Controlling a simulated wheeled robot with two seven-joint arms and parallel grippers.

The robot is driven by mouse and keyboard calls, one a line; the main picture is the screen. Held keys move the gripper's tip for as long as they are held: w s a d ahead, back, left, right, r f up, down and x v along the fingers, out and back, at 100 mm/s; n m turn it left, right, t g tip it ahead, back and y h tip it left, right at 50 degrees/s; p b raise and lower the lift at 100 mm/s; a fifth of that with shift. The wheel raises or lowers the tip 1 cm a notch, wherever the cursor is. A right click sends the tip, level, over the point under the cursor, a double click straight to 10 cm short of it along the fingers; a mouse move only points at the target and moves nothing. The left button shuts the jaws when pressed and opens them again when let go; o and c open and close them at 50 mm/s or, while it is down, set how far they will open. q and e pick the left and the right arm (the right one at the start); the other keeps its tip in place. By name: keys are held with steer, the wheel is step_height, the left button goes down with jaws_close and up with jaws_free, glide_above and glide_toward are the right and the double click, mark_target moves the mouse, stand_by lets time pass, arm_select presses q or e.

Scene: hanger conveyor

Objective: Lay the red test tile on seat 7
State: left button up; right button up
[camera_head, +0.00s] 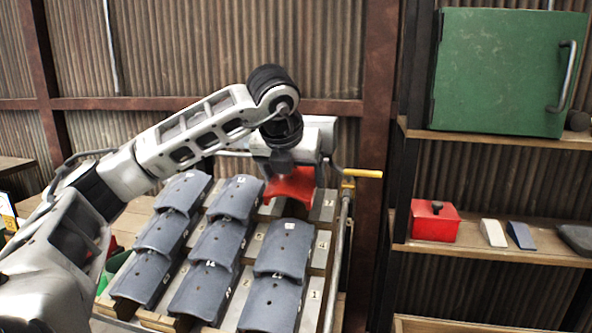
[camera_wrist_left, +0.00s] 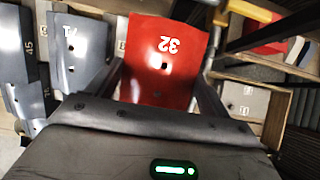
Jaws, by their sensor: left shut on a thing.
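The red test tile (camera_head: 291,187) is a curved piece at the back right of the sloped rack (camera_head: 338,243). In the left wrist view the red tile (camera_wrist_left: 160,62) shows an upside-down 32 and a small dark hole. My left gripper (camera_head: 292,170) is shut on it, one finger at each side. The tile is over the upper end of the rack, beside bare numbered blocks; I cannot tell whether it touches them. The seat numbers are too small to read surely, so I cannot pick out seat 7. My right gripper is not in view.
Several grey tiles (camera_head: 238,197) lie in columns on the rack. A yellow-handled bar (camera_head: 362,173) stands at its right edge. Shelves at the right hold a green cabinet (camera_head: 505,70), a red box (camera_head: 434,221) and small blocks. A corrugated wall is behind.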

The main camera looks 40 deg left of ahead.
mark_target(292, 179)
arm_select(q)
steer(key=f, duration=0.1)
steer(key=f+b, duration=0.1)
steer(key=w+f, duration=0.1)
steer(key=shift+a+f+b, duration=0.25)
steer(key=shift+a+b, duration=0.05)
steer(key=shift+b, duration=0.1)
steer(key=shift+f+b, duration=0.85)
steer(key=shift+f, duration=0.05)
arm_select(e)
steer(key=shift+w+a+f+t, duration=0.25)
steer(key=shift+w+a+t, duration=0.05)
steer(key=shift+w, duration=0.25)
arm_select(q)
steer(key=o, duration=1.1)
steer(key=shift+d, duration=0.1)
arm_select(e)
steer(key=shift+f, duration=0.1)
